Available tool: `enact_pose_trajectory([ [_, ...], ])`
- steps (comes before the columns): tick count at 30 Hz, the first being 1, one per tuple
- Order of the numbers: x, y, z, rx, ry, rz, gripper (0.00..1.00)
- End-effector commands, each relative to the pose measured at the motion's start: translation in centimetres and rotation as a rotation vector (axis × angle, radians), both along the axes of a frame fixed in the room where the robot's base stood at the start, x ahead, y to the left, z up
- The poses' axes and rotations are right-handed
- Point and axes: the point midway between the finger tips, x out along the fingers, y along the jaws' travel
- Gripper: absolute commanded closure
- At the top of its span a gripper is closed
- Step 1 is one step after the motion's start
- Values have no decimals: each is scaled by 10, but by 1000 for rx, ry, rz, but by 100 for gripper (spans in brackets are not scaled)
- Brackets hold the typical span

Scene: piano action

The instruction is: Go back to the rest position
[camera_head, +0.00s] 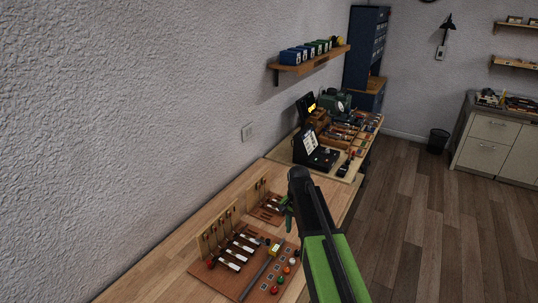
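My green and black arm reaches up from the bottom of the head view over the wooden bench (165,277). My gripper (287,213) points down at the arm's far end, beside the piano action parts. It is small and partly hidden by the arm, so I cannot tell whether its fingers are open or shut. A red-brown board (215,282) below it bears a row of white-tipped hammer-like parts (238,247), a grey bar and several coloured knobs (280,278). A smaller board (262,215) with similar parts lies farther back, near the gripper.
Farther along the bench are a dark device with a screen (312,148) and a crowded tool area (360,128). A shelf (312,60) with several boxes hangs on the left wall. Open wooden floor (425,215) lies to the right, before a cabinet (490,142) and a black bin (438,141).

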Motion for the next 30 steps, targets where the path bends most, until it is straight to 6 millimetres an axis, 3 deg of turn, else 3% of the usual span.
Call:
enact_pose_trajectory([
  [4, -8, 0, -35, 0, 0, 0, 68],
  [9, -73, 0, -88, 0, 0, 85, 68],
  [13, -122, -1, -104, 0, 0, 274, 68],
  [16, -148, -1, -99, 0, -1, 438, 68],
  [21, -146, -2, -97, 0, -1, 582, 68],
  [30, -145, -2, -97, 0, -1, 589, 68],
])
